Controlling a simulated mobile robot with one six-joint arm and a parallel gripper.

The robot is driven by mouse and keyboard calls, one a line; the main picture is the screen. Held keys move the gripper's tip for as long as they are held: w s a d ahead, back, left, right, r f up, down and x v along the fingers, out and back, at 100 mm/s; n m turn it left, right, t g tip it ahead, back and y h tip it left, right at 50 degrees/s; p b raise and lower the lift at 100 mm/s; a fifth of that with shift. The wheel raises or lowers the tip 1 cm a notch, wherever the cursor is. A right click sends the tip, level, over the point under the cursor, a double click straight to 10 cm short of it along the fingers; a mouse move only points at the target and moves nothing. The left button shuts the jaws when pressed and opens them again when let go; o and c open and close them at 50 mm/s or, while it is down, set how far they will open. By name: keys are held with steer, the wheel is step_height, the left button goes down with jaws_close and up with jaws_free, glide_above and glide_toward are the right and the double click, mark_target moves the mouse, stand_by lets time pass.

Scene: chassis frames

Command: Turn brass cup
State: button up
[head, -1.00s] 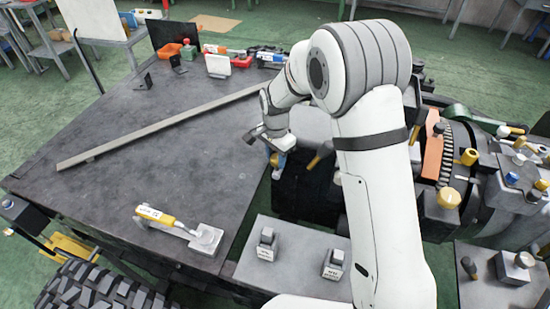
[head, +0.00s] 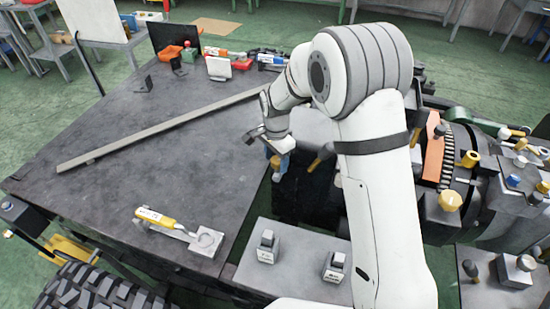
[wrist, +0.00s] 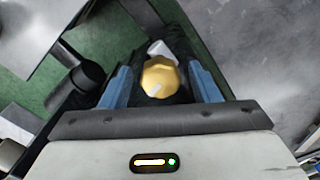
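The brass cup (wrist: 160,78) shows in the wrist view as a faceted gold knob with a pale mark near its lower edge. My gripper (wrist: 161,88) is open, with one blue finger on each side of the cup. Narrow gaps show between the cup and both fingers. In the head view my gripper (head: 279,146) hangs just past the right edge of the dark table, and a small brass patch (head: 275,162) shows beneath it. The rest of the cup is hidden there by my gripper. I cannot tell how deep the fingers reach around it.
The dark table (head: 120,190) carries a long grey bar (head: 150,132) and a yellow-handled tool (head: 155,217). Machinery with brass knobs (head: 450,200) stands right of my arm. A grey panel with two small blocks (head: 300,262) lies in front.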

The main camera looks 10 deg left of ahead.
mark_target(276, 160)
steer(key=shift+r, duration=0.15)
step_height(276, 160, up, 7)
steer(key=p, duration=0.4)
steer(key=shift+w+f, duration=0.1)
steer(key=shift+f, duration=0.1)
steer(key=shift+r+p, duration=0.45)
steer(key=shift+r, duration=0.15)
